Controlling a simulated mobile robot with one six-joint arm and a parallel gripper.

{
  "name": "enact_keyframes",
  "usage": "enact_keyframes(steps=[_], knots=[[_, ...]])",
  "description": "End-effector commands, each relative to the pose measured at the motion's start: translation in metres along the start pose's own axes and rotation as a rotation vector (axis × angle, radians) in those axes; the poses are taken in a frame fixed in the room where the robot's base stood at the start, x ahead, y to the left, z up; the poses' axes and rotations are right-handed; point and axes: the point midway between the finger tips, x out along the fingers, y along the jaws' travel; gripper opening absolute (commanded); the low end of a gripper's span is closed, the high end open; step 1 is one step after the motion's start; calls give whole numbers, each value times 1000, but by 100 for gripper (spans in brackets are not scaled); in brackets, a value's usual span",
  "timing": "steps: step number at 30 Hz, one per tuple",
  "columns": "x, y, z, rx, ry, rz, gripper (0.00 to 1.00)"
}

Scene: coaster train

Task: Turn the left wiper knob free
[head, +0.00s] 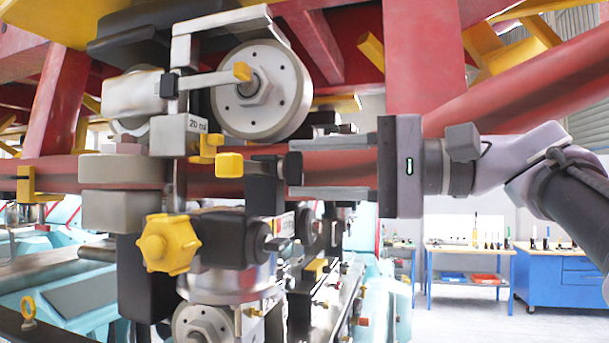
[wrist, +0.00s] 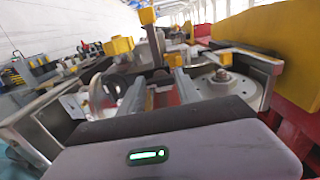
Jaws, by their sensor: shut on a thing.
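My gripper (head: 296,174) reaches in from the right in the head view, its two flat grey fingers one above the other. The knob sits at the right end of a dark block (head: 264,190), with a yellow square piece (head: 230,164) at the left. In the wrist view my gripper's fingers (wrist: 161,88) point away from the camera, and the knob is hard to make out. Which part is the left wiper knob is not marked.
A yellow lobed knob (head: 168,245) sits below and left of my fingers. A large grey wheel (head: 262,90) is above, close to them. Red beams (head: 420,60) frame the top. A blue tool cabinet (head: 560,280) and benches stand behind at the right, with open floor before them.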

Motion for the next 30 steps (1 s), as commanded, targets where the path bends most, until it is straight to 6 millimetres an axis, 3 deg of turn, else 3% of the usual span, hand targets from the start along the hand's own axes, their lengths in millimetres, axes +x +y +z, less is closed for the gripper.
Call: enact_keyframes(steps=[17,18,20,30], knots=[[0,0,0,-24,1,1,0],[0,0,0,-24,1,1,48],[0,0,0,-24,1,1,60],[-2,0,0,-24,1,1,62]])
